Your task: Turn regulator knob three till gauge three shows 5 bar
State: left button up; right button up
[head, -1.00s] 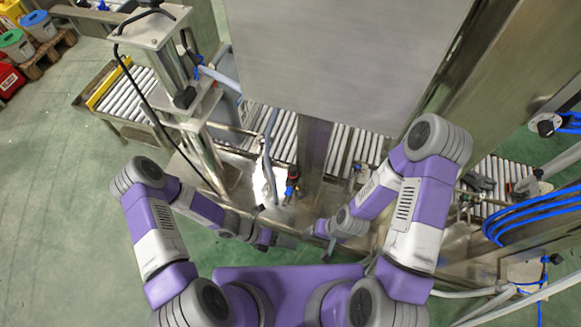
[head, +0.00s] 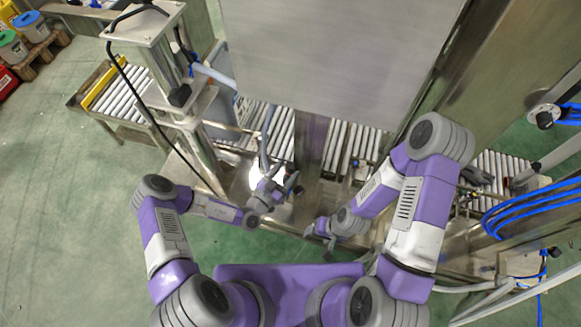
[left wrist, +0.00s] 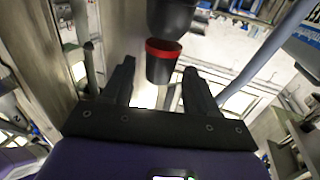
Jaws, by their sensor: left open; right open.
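In the left wrist view a black cylindrical knob with a red ring (left wrist: 163,60) hangs below a wider black body (left wrist: 172,18). My left gripper (left wrist: 159,68) is open, with one finger on each side of the knob in the picture. Gaps show between the knob and both fingers, and I cannot tell the depth between them. In the head view my left gripper (head: 277,186) is over the bench by the post, hiding most of the knob there. My right gripper (head: 323,232) is open and empty, lower and to the right. No gauge face or knob number is readable.
A roller conveyor (head: 345,143) runs behind the post. A large steel panel (head: 340,55) overhangs the middle. A steel stand (head: 150,30) with a black cable is on the left. Blue hoses (head: 520,210) are on the right.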

pick_arm(q)
jog(key=shift+x, duration=1.4)
jog(key=c, duration=0.9)
jog(key=shift+w+m+g+h+b, duration=0.1)
jog(key=shift+m+g+h+b, duration=0.35)
jog(key=shift+b, duration=0.35)
jog(key=shift+c, duration=0.2)
jog(key=shift+m+g+h+b, duration=0.3)
jog(key=shift+m+g+h, duration=0.05)
jog(key=shift+h, duration=0.2)
jog(key=o, duration=0.9)
jog(key=shift+o, duration=0.2)
